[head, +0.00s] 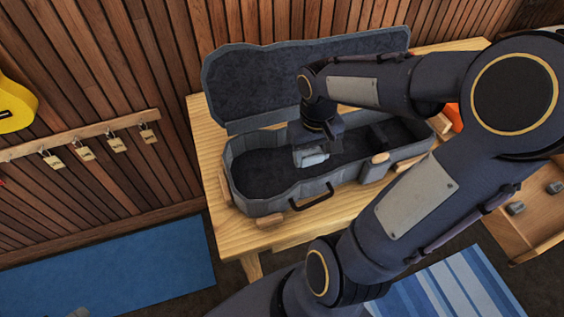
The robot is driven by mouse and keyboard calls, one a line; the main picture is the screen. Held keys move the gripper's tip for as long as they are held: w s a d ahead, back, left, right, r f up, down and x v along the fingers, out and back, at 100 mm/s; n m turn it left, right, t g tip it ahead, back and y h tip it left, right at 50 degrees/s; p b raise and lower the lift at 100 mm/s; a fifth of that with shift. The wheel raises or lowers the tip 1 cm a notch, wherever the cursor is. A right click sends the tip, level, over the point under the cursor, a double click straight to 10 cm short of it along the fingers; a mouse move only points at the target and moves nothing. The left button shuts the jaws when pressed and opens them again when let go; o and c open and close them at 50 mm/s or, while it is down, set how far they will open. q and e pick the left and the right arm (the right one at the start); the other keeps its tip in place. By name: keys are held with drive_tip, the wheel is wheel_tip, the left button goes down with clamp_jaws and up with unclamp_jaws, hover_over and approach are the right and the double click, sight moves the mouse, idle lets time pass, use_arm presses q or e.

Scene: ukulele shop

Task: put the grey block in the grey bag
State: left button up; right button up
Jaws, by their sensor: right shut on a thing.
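The grey bag (288,205) is a hard-looking grey instrument case with a dark lining. It lies on a wooden table with its lid (225,90) open toward the wall. My right gripper (312,158) points down into the middle of the case. It is shut on a small light grey piece, which I take as the grey block (314,160). The block is partly hidden by the gripper. I cannot tell whether it touches the lining. My left gripper is not in view.
Wooden pieces (269,221) sit around the case on the table (235,237). An orange thing (455,116) lies behind my right arm. A wooden tray (540,235) with small grey pieces is at the right. Padlocks (52,160) hang on the left wall rail.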

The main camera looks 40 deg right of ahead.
hover_over(284, 172)
wheel_tip(284, 172, down, 7)
drive_tip(key=shift+s, duration=0.15)
drive_tip(key=shift+f+b, duration=0.3)
drive_tip(key=shift+f, duration=1.25)
drive_tip(key=shift+a, duration=0.1)
drive_tip(key=shift+f, duration=0.2)
drive_tip(key=o, duration=0.9)
drive_tip(key=shift+o, duration=0.2)
drive_tip(key=shift+r, duration=0.1)
